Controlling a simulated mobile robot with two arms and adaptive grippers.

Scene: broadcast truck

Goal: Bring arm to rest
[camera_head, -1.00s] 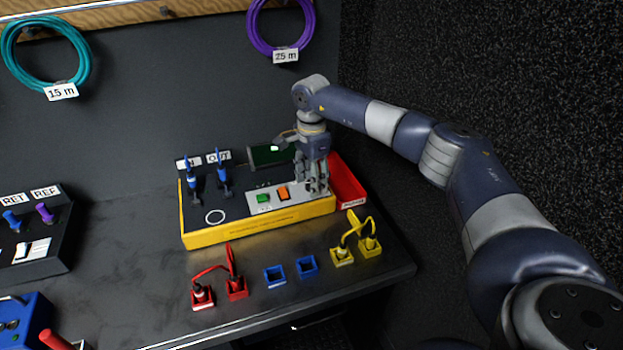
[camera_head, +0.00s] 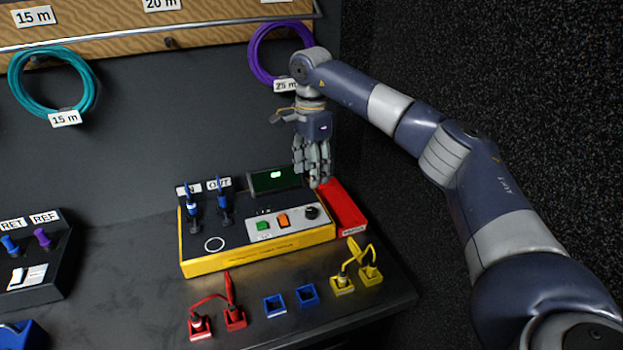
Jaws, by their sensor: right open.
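My right arm comes in from the right side of the head view. Its gripper (camera_head: 317,180) points down, open and empty, above the back right corner of the yellow-edged tester box (camera_head: 262,256). It is apart from the black knob (camera_head: 312,212) and from the green and orange buttons (camera_head: 273,222). The tester's small screen (camera_head: 274,180) shows a light green mark. Two blue plugs (camera_head: 208,200) stand upright in the tester under the IN and OUT labels. My left gripper does not show.
A red bin (camera_head: 346,212) stands right of the tester. Red, blue and yellow sockets (camera_head: 306,294) line the bench front, with short red and yellow leads. Teal (camera_head: 90,90) and purple (camera_head: 253,58) cable coils hang on the wall. A dark wall closes the right. Bare bench (camera_head: 122,255) lies left of the tester.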

